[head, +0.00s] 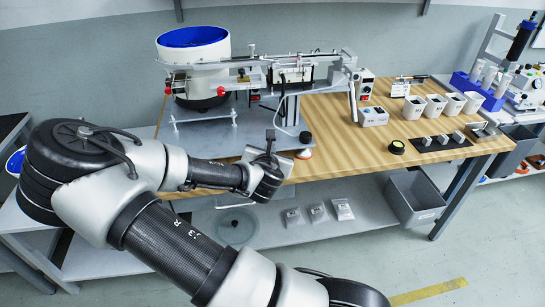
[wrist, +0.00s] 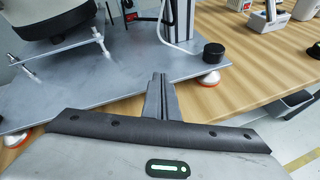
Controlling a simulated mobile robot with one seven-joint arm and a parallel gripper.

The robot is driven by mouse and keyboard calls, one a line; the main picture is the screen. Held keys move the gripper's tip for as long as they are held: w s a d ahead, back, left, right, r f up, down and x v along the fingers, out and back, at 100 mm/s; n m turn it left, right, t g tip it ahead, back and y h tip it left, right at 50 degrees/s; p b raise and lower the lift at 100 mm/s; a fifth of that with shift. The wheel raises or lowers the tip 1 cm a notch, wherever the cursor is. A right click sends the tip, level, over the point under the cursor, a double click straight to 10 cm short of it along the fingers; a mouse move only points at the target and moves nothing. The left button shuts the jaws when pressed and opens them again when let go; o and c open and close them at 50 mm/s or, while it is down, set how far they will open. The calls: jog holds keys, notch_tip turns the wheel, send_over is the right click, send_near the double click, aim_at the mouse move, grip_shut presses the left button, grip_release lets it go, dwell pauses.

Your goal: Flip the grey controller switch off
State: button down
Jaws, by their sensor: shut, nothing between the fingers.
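A white feeder with a blue bowl (head: 193,37) stands on a grey base plate (wrist: 90,95). A black knob (wrist: 214,54) stands near the plate's corner.

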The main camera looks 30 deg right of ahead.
jog(key=shift+s+d+f+m, duration=0.2)
jog(key=shift+s+f+m, duration=0.2)
jog(key=shift+m, duration=0.3)
jog(key=shift+g, duration=0.3)
